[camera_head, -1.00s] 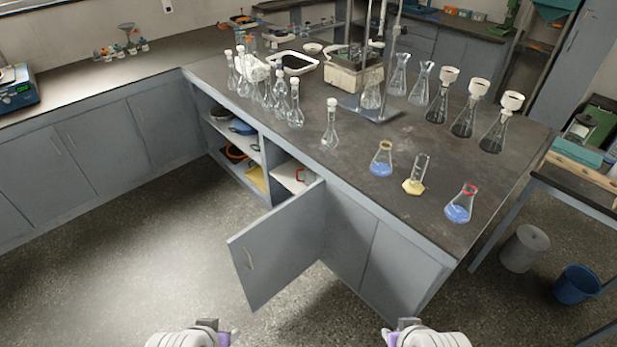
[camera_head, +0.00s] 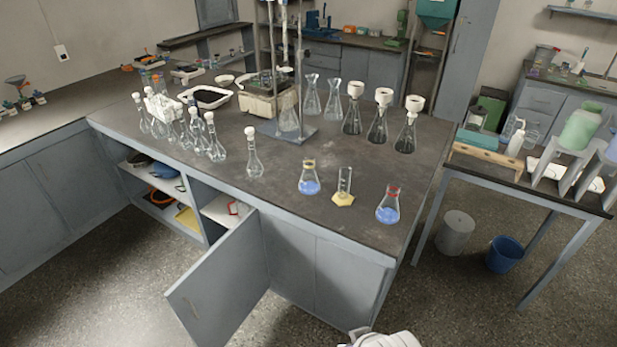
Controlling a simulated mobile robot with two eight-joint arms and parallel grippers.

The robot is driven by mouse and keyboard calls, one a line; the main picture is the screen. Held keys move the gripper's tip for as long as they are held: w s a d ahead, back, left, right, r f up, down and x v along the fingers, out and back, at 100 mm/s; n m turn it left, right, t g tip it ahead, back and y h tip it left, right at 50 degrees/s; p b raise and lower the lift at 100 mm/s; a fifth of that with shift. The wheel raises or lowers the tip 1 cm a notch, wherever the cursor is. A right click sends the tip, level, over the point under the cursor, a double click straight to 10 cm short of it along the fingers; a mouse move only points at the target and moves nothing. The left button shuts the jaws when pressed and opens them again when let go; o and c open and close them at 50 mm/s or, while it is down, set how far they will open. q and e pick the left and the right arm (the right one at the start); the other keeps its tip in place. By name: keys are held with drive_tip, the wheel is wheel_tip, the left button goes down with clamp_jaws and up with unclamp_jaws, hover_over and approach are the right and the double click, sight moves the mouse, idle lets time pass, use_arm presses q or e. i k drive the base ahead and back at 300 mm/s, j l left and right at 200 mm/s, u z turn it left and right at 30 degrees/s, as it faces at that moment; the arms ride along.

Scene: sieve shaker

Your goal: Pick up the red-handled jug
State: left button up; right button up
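The red-handled jug seems to be the white thing with a red handle (camera_head: 232,208) in the open compartment of the island bench, behind the open cabinet door (camera_head: 218,285). Only the handle and part of a pale body show; the door and bench top hide the rest. What looks like my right gripper (camera_head: 362,338) is at the bottom edge, cut off by the frame. It is well apart from the jug, and its fingers cannot be made out. My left gripper is not in view.
The bench top (camera_head: 330,235) holds several glass flasks, some near its front edge, and a stand (camera_head: 288,132). Shelves (camera_head: 160,205) left of the compartment hold pans. A grey bin (camera_head: 455,233) and blue bucket (camera_head: 504,255) stand at right. The floor at left is clear.

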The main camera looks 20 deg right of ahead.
sight(242, 208)
drive_tip(key=j+z, duration=0.1)
drive_tip(key=z, duration=0.35)
drive_tip(key=i+j+z, duration=0.1)
drive_tip(key=z, duration=0.35)
drive_tip(key=j+z, duration=0.15)
drive_tip(key=z, duration=0.3)
drive_tip(key=j+z, duration=0.15)
drive_tip(key=z, duration=0.3)
drive_tip(key=j+z, duration=0.35)
drive_tip(key=j, duration=0.15)
drive_tip(key=k+j+z, duration=0.15)
drive_tip(key=j+z, duration=0.25)
drive_tip(key=k+j+z, duration=0.1)
drive_tip(key=j, duration=0.25)
drive_tip(key=k+j+z, duration=0.1)
drive_tip(key=j, duration=0.2)
drive_tip(key=k+j+z, duration=0.15)
drive_tip(key=j, duration=0.15)
drive_tip(key=k+j, duration=0.2)
drive_tip(key=j, duration=0.25)
drive_tip(key=k+j, duration=0.25)
drive_tip(key=j, duration=0.15)
drive_tip(key=k+j, duration=0.2)
drive_tip(key=j, duration=0.25)
drive_tip(key=k+j, duration=0.25)
drive_tip(key=j, duration=0.15)
